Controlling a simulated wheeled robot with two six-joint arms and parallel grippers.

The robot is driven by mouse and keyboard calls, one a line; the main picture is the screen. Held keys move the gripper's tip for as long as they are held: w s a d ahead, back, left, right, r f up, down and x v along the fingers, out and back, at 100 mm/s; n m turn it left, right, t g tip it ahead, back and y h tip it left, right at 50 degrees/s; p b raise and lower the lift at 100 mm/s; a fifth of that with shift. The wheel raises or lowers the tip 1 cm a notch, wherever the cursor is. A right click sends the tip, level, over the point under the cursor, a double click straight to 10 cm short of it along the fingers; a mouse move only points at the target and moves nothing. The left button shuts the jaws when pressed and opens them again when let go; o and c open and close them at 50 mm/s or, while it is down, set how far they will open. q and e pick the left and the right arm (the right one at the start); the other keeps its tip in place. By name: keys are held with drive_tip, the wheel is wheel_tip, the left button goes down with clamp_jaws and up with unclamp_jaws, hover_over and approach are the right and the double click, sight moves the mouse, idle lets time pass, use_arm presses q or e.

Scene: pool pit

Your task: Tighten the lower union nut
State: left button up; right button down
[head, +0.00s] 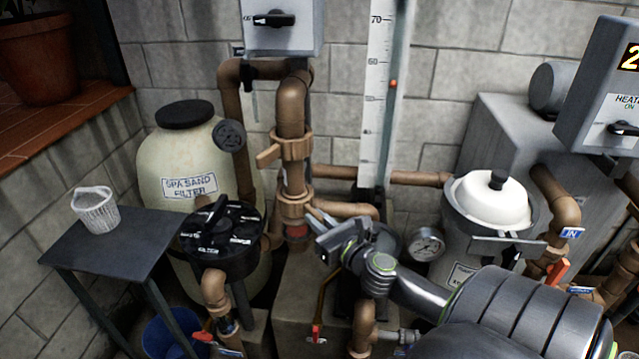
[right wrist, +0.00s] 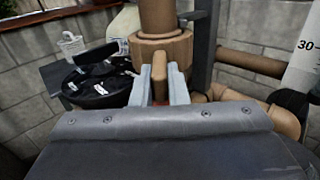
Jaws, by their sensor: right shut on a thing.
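The lower union nut (head: 291,207) is a brown ring on the vertical brown pipe, left of centre in the head view. It also shows in the right wrist view (right wrist: 150,48), with a brown lug (right wrist: 159,75) pointing toward the camera. My right gripper (head: 314,218) comes in from the lower right. Its two grey fingers (right wrist: 160,90) are shut on the lug, one on each side. A red band (head: 297,232) shows just below the nut. The upper union nut (head: 291,147), with its own lug to the left, sits higher on the pipe. My left gripper is out of view.
A black valve head (head: 222,240) and the sand filter (head: 180,160) stand left of the nut. A side table (head: 130,243) holds a white basket (head: 96,210). A pressure gauge (head: 426,244) and white-lidded pot (head: 490,203) are to the right.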

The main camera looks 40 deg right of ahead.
drive_tip(key=shift+s+d+f, duration=0.1)
drive_tip(key=shift+f, duration=0.4)
drive_tip(key=c, duration=1.8)
unclamp_jaws()
drive_tip(key=o, duration=0.4)
drive_tip(key=shift+w, duration=0.4)
drive_tip(key=shift+c, duration=0.2)
drive_tip(key=shift+r, duration=0.1)
drive_tip(key=shift+s, duration=0.15)
drive_tip(key=shift+s, duration=0.55)
drive_tip(key=s+a+b, duration=0.2)
drive_tip(key=s+b, duration=0.2)
drive_tip(key=s, duration=1.2)
drive_tip(key=shift+a+b, duration=0.15)
drive_tip(key=shift+b, duration=0.15)
